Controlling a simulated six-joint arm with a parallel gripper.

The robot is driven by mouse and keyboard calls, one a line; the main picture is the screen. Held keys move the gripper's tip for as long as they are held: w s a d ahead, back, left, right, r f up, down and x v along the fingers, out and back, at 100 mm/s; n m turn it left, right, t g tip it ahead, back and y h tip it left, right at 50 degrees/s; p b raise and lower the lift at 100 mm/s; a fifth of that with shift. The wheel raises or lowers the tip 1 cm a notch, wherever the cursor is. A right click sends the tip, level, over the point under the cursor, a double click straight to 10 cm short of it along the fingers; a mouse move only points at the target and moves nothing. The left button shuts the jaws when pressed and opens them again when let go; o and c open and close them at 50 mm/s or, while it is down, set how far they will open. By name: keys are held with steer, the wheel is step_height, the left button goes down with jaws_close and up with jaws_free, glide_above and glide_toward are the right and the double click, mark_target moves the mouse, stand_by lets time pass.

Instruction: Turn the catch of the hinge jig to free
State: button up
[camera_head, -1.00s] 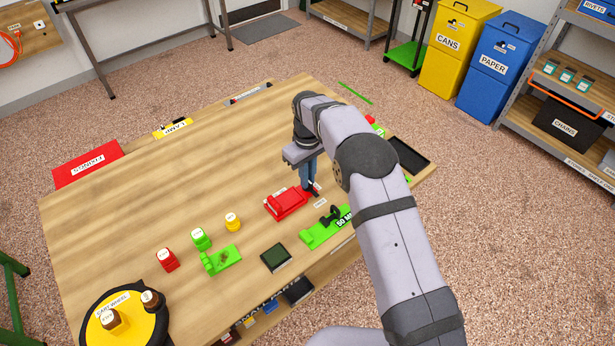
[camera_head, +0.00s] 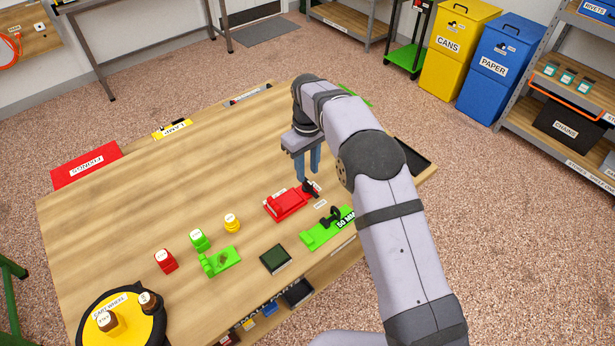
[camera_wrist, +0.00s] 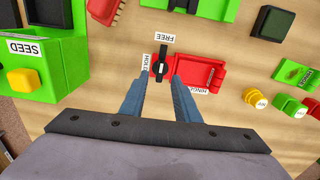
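The red hinge jig (camera_head: 284,206) lies flat on the wooden table. Its black catch (camera_head: 311,187) is at its right end in the head view. In the wrist view the jig (camera_wrist: 207,74) has the catch (camera_wrist: 161,66) on its left. The catch's bar runs up the picture, with one end close to the FREE label (camera_wrist: 166,37). The HOLD label (camera_wrist: 147,63) is to the left of the catch. My gripper (camera_head: 308,178) is above the catch, open and empty. Its two fingers (camera_wrist: 159,81) are apart, either side of the catch in the wrist view, and seem clear of it.
A green jig with a black handle (camera_head: 326,236) lies in front of the red jig. A green SEED box (camera_wrist: 42,62) is at the wrist view's left.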

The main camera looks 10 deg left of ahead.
mark_target(309, 181)
steer(key=shift+r, duration=1.65)
steer(key=shift+s+d+r, duration=0.1)
steer(key=shift+d, duration=0.15)
steer(key=s+d+r+m, duration=0.2)
steer(key=s+d+m, duration=0.5)
steer(key=s+d, duration=1.1)
steer(key=s+d+f+m, duration=0.1)
steer(key=s, duration=0.4)
steer(key=s+d+f+m, duration=0.1)
steer(key=s+d, duration=0.1)
steer(key=s, duration=0.4)
steer(key=shift+s+f, duration=0.25)
steer(key=shift+d, duration=0.1)
